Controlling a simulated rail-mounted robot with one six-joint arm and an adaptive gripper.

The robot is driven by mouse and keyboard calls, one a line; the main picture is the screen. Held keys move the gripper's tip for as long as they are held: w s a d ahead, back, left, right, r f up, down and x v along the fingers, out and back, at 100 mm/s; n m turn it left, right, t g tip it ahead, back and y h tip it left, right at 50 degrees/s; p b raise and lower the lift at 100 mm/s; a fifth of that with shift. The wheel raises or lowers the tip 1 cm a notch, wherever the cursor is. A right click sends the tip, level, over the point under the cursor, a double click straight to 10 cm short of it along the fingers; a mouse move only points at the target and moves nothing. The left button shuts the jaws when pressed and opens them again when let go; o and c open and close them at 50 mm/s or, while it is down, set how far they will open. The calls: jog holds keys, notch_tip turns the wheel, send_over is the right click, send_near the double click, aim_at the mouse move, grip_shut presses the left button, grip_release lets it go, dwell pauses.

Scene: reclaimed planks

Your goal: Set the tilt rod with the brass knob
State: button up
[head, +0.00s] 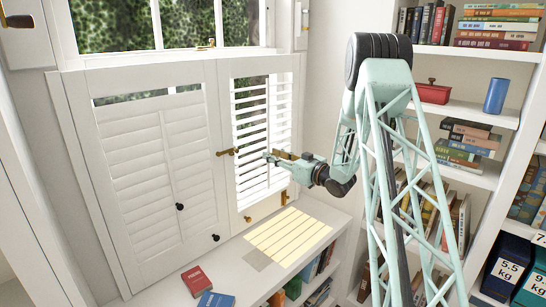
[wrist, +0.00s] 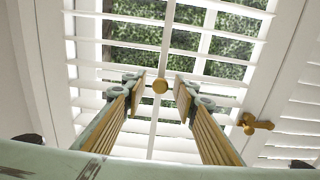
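The brass knob (wrist: 160,86) is small and round and sits on the white tilt rod (wrist: 167,38), a thin strip across the louvers of a shutter panel (head: 238,170). The louvers of this panel stand apart, and greenery shows between them. My gripper (wrist: 160,90) is open, with one finger on each side of the knob and a visible gap to both. It holds nothing. In the head view my gripper (head: 272,157) is in front of this panel, near its mid height, and the knob cannot be made out clearly there.
A brass latch (wrist: 255,124) is on the panel frame beside the louvers. The neighbouring shutter panel (head: 155,180) has closed slats and black knobs. Below, the sill holds a red book (head: 197,281), a blue book (head: 216,299) and striped sunlight. Bookshelves (head: 470,140) stand at the right.

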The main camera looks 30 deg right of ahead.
jog(key=shift+c, duration=0.9)
grip_shut()
notch_tip(320, 180, down, 2)
jog(key=shift+f+b, duration=0.25)
jog(key=shift+b, duration=0.4)
jog(key=shift+o, duration=0.9)
grip_release()
jog(key=v, duration=1.2)
